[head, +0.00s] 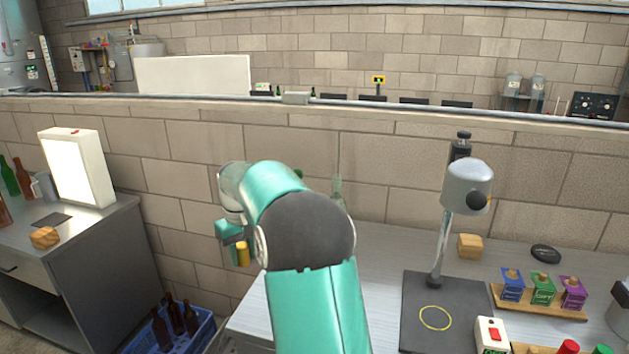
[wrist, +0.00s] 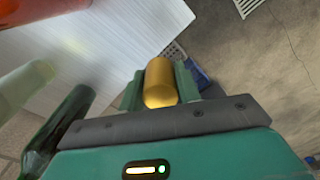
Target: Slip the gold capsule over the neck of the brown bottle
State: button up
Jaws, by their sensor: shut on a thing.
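My gripper (head: 241,251) is shut on the gold capsule (head: 243,255), held in the air left of the metal bench. In the wrist view the capsule (wrist: 160,83) sits between the two green fingers. A reddish-brown rounded shape (wrist: 32,10), perhaps the brown bottle, is cut off at the top left of the wrist view, apart from the capsule. A dark green bottle (wrist: 62,125) and a pale clear bottle (wrist: 30,85) stand near it. In the head view my arm hides most of these bottles; the clear bottle's neck (head: 337,190) shows behind it.
A blue crate (head: 205,330) with brown bottles stands on the floor. A lit panel (head: 75,165) stands on the left cabinet.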

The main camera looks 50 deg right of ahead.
jog(key=s+d+r+m, duration=0.1)
jog(key=s+d+r, duration=0.55)
jog(key=r, duration=0.35)
jog(key=s+d+r, duration=0.6)
jog(key=s+r, duration=0.2)
jog(key=r, duration=0.2)
jog(key=shift+w+a+f, duration=0.1)
jog(key=shift+w+f, duration=0.05)
jog(key=shift+f, duration=1)
jog(key=shift+w+a+f, duration=0.1)
jog(key=shift+w+f, duration=0.05)
jog(key=shift+f, duration=0.95)
jog(key=shift+f, duration=2.4)
jog(key=o, duration=0.7)
jog(key=shift+c, duration=0.2)
notch_tip(320, 180, up, 14)
jog(key=shift+f, duration=0.1)
